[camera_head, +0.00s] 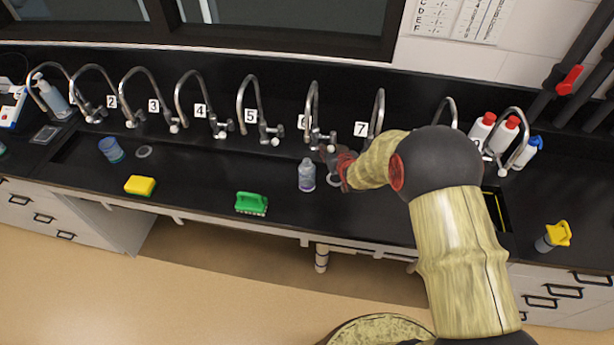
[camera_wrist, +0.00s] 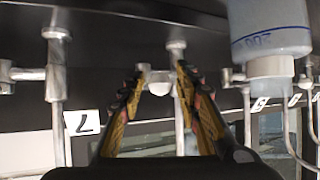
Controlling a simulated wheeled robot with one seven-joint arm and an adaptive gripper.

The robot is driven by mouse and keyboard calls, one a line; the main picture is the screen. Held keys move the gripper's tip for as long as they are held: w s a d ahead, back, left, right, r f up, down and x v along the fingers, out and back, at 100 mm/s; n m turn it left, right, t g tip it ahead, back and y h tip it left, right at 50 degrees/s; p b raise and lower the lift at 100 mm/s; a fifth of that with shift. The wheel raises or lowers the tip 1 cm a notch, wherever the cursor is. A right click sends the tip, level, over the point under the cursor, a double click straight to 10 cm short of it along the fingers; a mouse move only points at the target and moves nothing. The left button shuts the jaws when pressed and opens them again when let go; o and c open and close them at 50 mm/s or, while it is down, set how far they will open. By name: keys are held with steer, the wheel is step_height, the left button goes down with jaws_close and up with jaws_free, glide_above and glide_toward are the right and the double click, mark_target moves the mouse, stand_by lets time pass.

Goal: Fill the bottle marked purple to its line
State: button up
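A clear bottle with a narrow neck (camera_head: 307,176) stands upright at the sink, below and in line with the spout of tap 6 (camera_head: 313,105). A purple tint shows near its base. It shows upside down at upper right of the wrist view (camera_wrist: 270,30), with printed graduations; the water level cannot be made out. My gripper (camera_head: 328,151) is just right of the bottle, at tap 6. In the wrist view my gripper (camera_wrist: 160,78) has its fingers apart, with a small metal tap knob (camera_wrist: 158,84) between the tips. No water stream is discernible.
More numbered taps line the back, with tap 7 (camera_head: 375,115) just right of my gripper. A green brush (camera_head: 251,203), a yellow sponge (camera_head: 140,186) and a blue cup (camera_head: 111,150) lie left. White bottles (camera_head: 482,131) and a yellow-topped container (camera_head: 553,237) are at right.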

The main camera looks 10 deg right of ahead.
steer(key=p+v, duration=0.3)
steer(key=v, duration=0.5)
stand_by(0.5)
